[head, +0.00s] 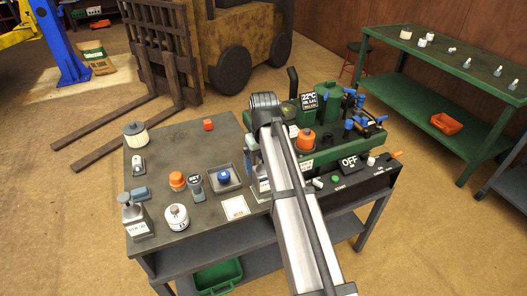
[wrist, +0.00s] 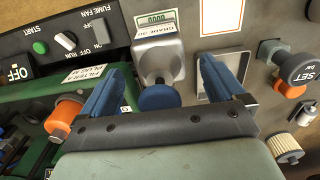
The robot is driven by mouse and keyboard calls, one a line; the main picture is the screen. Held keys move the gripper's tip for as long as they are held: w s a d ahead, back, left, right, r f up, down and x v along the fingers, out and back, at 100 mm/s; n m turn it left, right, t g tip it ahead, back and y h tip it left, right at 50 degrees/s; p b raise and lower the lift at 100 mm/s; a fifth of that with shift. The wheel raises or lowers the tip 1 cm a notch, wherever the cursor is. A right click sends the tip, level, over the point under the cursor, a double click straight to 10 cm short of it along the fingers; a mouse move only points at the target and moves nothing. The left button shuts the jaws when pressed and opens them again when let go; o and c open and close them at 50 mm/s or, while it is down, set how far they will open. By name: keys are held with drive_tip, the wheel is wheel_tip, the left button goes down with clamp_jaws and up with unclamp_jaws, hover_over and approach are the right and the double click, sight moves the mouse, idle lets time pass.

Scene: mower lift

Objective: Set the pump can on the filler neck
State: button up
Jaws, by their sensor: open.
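In the head view my arm partly hides this can (head: 262,180). Another grey can (head: 136,220) with a pump-like top stands at the bench's front left corner. I cannot tell for sure which is the pump can. An orange-topped fitting (head: 306,140) on the green unit may be the filler neck; it also shows in the wrist view (wrist: 65,112).
A square tray (wrist: 205,95) lies beside the right finger. The control box (head: 350,163) reads "OFF". Blue-handled valves (head: 350,123) rise at the back right.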

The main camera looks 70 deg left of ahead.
drive_tip(key=shift+f, duration=0.95)
clamp_jaws()
idle(0.4)
drive_tip(key=shift+r, duration=0.15)
drive_tip(key=shift+r, duration=1.4)
wheel_tip(320, 180, up, 14)
drive_tip(key=shift+f, duration=0.25)
idle(1.1)
drive_tip(key=shift+w, duration=0.1)
